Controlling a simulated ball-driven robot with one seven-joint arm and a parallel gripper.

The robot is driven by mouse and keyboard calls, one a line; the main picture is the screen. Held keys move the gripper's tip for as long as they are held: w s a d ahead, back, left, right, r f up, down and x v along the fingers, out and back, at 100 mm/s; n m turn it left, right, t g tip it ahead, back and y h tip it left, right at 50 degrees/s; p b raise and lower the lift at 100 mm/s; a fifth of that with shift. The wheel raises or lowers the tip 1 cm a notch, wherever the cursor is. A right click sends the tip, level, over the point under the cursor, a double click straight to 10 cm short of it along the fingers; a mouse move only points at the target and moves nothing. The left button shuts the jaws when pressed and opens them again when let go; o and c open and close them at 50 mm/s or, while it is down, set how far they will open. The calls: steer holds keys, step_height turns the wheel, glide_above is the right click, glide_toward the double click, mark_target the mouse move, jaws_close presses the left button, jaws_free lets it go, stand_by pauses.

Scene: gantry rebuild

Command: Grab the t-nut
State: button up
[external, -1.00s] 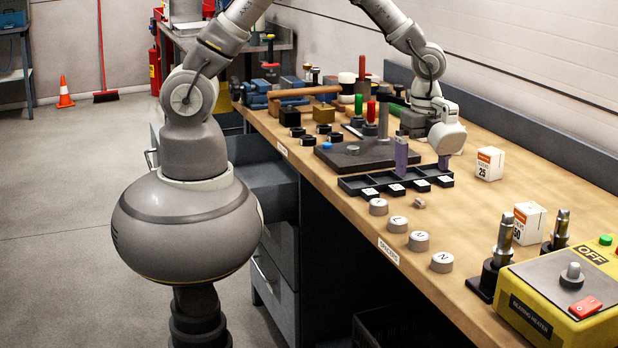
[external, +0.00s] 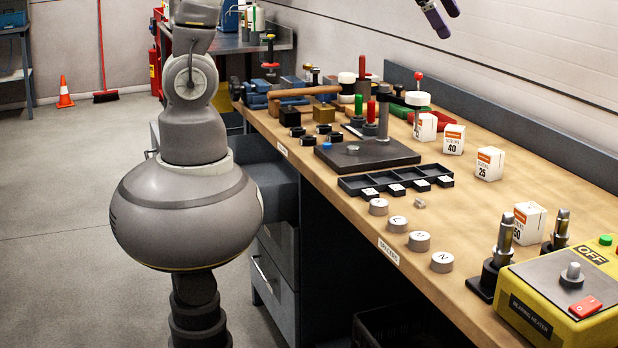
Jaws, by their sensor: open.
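A small grey metal piece (external: 419,203), which looks like the t-nut, lies on the wooden bench top just right of the row of round marked discs. It is too small to make out its shape. My gripper (external: 445,17) shows at the top edge of the external view, high above the bench. Its purple fingers are apart with nothing seen between them. The rest of the hand is cut off by the frame. The gripper is well clear of the small metal piece.
A black divided tray (external: 349,188) stands beside several discs (external: 397,224). White boxes (external: 489,164) stand to the right. A dark plate with a post (external: 383,127) is behind the tray. A yellow bearing heater (external: 532,312) fills the near end.

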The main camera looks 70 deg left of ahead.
mark_target(420, 200)
steer(key=s+a+r+n+t+b, duration=0.1)
steer(key=a+r+n+t, duration=0.1)
steer(key=r, duration=0.5)
steer(key=s+a+r+n+t+b, duration=0.1)
steer(key=a+r+n+t, duration=0.1)
steer(key=r, duration=0.5)
steer(key=a+n, duration=0.1)
steer(key=a, duration=0.1)
steer(key=shift+s+a+t+b, duration=0.25)
steer(key=shift+a+t+b, duration=0.05)
steer(key=shift+b, duration=0.1)
steer(key=s+a+r+n+t, duration=0.1)
steer(key=s+a+r, duration=0.1)
steer(key=r, duration=0.2)
steer(key=s+a+r+n+t+b, duration=0.1)
steer(key=s+a+r+n, duration=0.1)
steer(key=s+r, duration=0.1)
steer(key=s+a+r+n+t+y+b, duration=0.1)
steer(key=s+a+r+n+t, duration=0.1)
steer(key=r, duration=0.4)
steer(key=shift+s, duration=0.7)
steer(key=c, duration=0.3)
steer(key=shift+s+r, duration=0.15)
steer(key=shift+r, duration=0.2)
steer(key=c, duration=0.5)
steer(key=shift+c, duration=0.2)
